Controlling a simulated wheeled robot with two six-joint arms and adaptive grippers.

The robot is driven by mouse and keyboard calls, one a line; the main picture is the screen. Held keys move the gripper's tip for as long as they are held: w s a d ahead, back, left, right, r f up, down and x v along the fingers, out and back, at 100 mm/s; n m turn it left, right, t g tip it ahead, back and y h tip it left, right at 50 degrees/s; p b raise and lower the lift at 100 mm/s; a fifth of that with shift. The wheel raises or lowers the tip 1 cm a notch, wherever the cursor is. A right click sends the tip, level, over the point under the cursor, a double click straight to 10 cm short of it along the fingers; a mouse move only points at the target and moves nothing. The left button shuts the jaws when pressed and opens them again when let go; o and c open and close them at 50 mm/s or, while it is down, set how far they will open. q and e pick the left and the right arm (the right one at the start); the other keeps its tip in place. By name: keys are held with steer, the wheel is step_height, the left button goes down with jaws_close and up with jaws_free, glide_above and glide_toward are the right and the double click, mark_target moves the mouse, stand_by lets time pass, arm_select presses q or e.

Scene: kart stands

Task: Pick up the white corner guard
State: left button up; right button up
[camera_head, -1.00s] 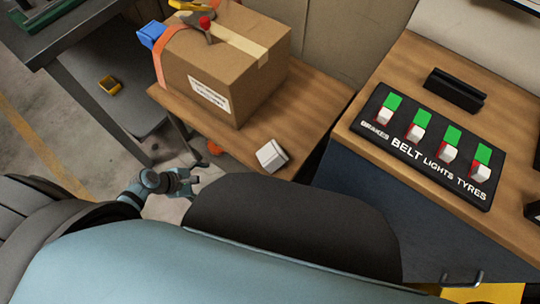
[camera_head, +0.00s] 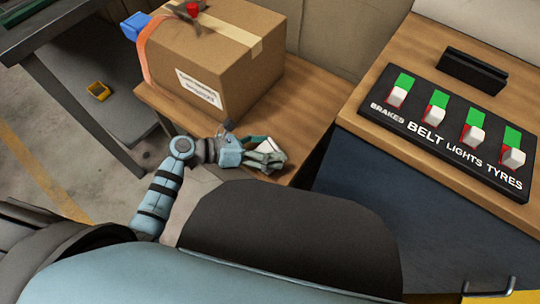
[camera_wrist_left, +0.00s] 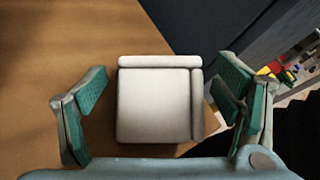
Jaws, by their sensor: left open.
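The white corner guard (camera_wrist_left: 155,104) lies on the wooden table near its front edge. In the left wrist view it sits between the two open fingers of my left gripper (camera_wrist_left: 160,108), with a gap on each side. In the head view my left gripper (camera_head: 264,155) is over the table's front right corner and hides most of the guard (camera_head: 258,141). My right gripper is in neither view.
A cardboard box (camera_head: 215,60) with an orange strap and tools on top stands behind on the wooden table (camera_head: 308,100). At right, a bench (camera_head: 410,42) carries a black switch panel (camera_head: 440,139).

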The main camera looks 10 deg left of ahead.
arm_select(q)
steer(key=c, duration=0.9)
steer(key=shift+r, duration=0.15)
